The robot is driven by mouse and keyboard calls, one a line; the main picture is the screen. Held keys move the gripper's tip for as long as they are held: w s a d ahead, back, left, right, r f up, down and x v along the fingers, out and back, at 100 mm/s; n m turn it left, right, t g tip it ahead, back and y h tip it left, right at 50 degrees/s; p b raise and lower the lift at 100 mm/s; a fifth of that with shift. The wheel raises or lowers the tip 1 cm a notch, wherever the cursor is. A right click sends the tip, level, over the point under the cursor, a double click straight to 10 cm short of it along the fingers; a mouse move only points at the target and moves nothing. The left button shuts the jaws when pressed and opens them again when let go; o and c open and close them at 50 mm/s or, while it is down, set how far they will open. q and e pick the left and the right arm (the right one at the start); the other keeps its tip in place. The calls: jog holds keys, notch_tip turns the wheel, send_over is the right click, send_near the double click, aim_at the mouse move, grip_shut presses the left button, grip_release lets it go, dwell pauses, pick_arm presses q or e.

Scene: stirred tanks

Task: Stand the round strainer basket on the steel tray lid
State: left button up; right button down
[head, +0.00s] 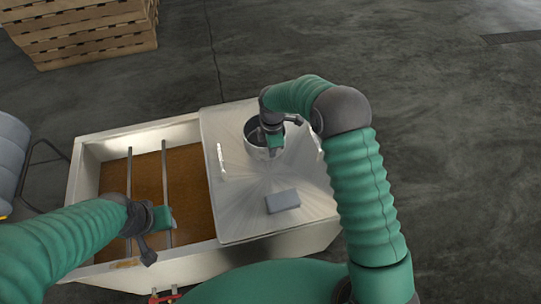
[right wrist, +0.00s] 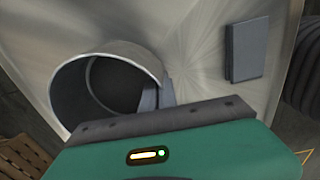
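The round strainer basket (head: 251,131) is a grey metal cylinder with an open top. It appears upright at the upper part of the steel tray lid (head: 240,215); I cannot tell if its base touches the lid. My right gripper (head: 273,150) is at the basket's near right side. In the right wrist view its fingers (right wrist: 156,97) sit close together on either side of the basket's wall (right wrist: 75,92), at the rim. My left gripper (head: 158,240) is over the open left part of the tank, away from the basket; its fingers are unclear.
The pale tank (head: 90,150) holds brown liquid (head: 148,185), crossed by two metal bars. The lid has a white handle (head: 221,162) and bears a flat grey block (head: 283,201). Red fittings (head: 165,297) are at the tank's front. A wooden pallet stack (head: 85,30) stands behind.

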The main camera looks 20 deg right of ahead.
jog(key=f, duration=0.2)
jog(key=d+f, duration=0.1)
jog(key=shift+s+d+f, duration=0.1)
jog(key=shift+d+f, duration=0.1)
jog(key=shift+f, duration=0.2)
jog(key=shift+a+r, duration=0.1)
jog(key=shift+a, duration=0.4)
jog(key=c, duration=1.7)
grip_release()
jog(key=shift+a, duration=0.15)
jog(key=shift+d, duration=0.35)
jog(key=shift+d+r, duration=0.1)
jog(key=shift+r, duration=0.35)
notch_tip(320, 180, up, 11)
jog(key=s+d+r+m+t, duration=0.1)
jog(key=s+m, duration=0.5)
jog(key=s, duration=0.1)
jog(key=s+d+r+m, duration=0.1)
jog(key=s+d+m, duration=0.1)
jog(key=s+m, duration=0.4)
jog(key=s+d+r+m+t, duration=0.1)
jog(key=s+d+m, duration=0.1)
jog(key=s+m, duration=0.4)
jog(key=shift+s+r+t, duration=0.15)
jog(key=shift+s, duration=0.6)
jog(key=shift+s+r+t, duration=0.1)
jog(key=shift+s+t, duration=0.05)
jog(key=shift+s, duration=0.55)
